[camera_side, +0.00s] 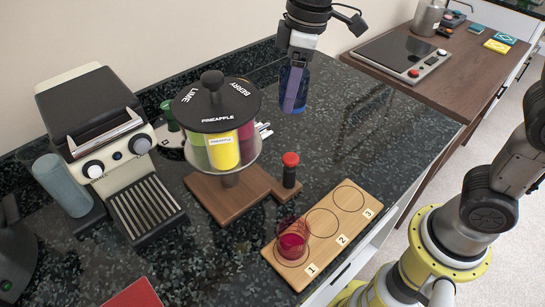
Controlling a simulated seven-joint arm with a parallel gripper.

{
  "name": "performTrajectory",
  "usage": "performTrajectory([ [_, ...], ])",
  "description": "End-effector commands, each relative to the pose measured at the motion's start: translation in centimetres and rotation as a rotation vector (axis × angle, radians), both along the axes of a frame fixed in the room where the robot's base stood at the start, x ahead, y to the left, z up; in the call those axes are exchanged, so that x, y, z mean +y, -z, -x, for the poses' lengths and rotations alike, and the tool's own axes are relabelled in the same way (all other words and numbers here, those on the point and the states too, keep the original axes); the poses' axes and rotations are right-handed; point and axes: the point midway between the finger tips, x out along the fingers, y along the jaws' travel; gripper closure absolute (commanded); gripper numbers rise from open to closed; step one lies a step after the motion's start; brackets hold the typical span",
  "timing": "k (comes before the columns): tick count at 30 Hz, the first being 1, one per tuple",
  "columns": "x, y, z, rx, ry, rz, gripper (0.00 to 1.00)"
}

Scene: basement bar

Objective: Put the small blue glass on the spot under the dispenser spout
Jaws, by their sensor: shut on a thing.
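The small blue glass (300,98) is in my gripper (292,84), which is shut on it at the top right of the dispenser, above the dark counter. The grey fingers cover part of the glass. The dispenser (222,108) is a round drum with a black lid marked lime, berry and pineapple, with green, yellow and purple sections. It stands on a wooden base (222,203). I cannot make out the spout or a marked spot beneath it.
A red-capped dark post (290,170) stands on the base's right arm. A wooden board (330,222) has three numbered circles, with a pinkish glass (291,241) on circle 1. A coffee machine (108,142) stands left. The counter (370,125) right of the dispenser is clear.

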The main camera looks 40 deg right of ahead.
Motion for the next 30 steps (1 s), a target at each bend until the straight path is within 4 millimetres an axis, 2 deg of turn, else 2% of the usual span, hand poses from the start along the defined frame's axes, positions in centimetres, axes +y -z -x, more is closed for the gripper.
performTrajectory([
  [3,1.2,1.3,-0.1,0.002,-0.032,0.000,0.95],
  [8,1.6,3.6,0.1,0.004,-0.042,0.001,0.95],
  [18,1.5,11.7,0.2,0.006,-0.041,0.001,0.95],
  [21,1.5,13.6,0.1,0.005,-0.041,0.002,0.95],
  [27,1.5,15.1,0.0,-0.001,-0.039,-0.001,0.95],
  [30,1.5,15.3,-1.0,-0.001,-0.039,-0.001,0.95],
])
